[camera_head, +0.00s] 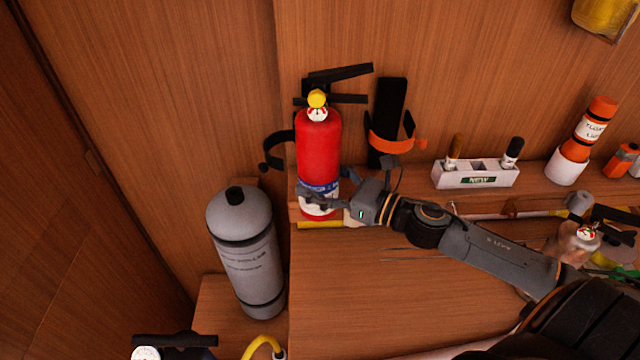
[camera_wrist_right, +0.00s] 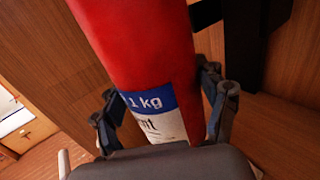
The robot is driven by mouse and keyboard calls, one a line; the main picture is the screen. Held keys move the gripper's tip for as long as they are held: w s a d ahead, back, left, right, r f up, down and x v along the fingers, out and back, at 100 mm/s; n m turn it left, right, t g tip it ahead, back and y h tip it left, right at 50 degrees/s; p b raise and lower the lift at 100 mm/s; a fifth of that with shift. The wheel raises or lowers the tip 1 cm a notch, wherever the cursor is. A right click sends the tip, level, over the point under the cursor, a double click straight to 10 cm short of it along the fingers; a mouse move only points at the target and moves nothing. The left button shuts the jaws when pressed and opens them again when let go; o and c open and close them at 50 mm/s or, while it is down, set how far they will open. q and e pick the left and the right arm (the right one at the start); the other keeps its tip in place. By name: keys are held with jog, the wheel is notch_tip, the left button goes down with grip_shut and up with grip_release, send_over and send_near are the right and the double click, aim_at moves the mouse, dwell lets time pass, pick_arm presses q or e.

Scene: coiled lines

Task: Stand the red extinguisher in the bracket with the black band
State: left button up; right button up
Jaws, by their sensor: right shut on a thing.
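The red extinguisher (camera_head: 318,150) is upright at the back wall, with a yellow knob, gauge and black levers on top. My right gripper (camera_head: 326,200) is shut on its lower part, around the label. In the right wrist view the fingers (camera_wrist_right: 165,118) lie on both sides of the red body (camera_wrist_right: 135,50). A black band (camera_head: 276,150) curves out just left of the extinguisher; the rest of that bracket is hidden behind it. I cannot tell whether the base touches the ledge. A second bracket (camera_head: 391,100) with an orange band is empty to the right. My left gripper is out of view.
A grey cylinder (camera_head: 246,255) stands at lower left. A white marker holder (camera_head: 475,174), an orange-capped tube in a white cup (camera_head: 567,166) and another gauge-topped extinguisher (camera_head: 575,243) are to the right. Another black lever and gauge (camera_head: 175,341) show at bottom left.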

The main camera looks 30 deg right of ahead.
jog(key=shift+w+d+r, duration=0.2)
jog(key=shift+w+d, duration=0.05)
jog(key=shift+w, duration=0.3)
jog(key=w+d+b, duration=0.2)
jog(key=w+d, duration=0.2)
jog(key=w, duration=0.4)
jog(key=shift+d+f, duration=0.15)
jog(key=shift+f, duration=0.45)
jog(key=shift+c, duration=0.6)
jog(key=shift+f, duration=0.1)
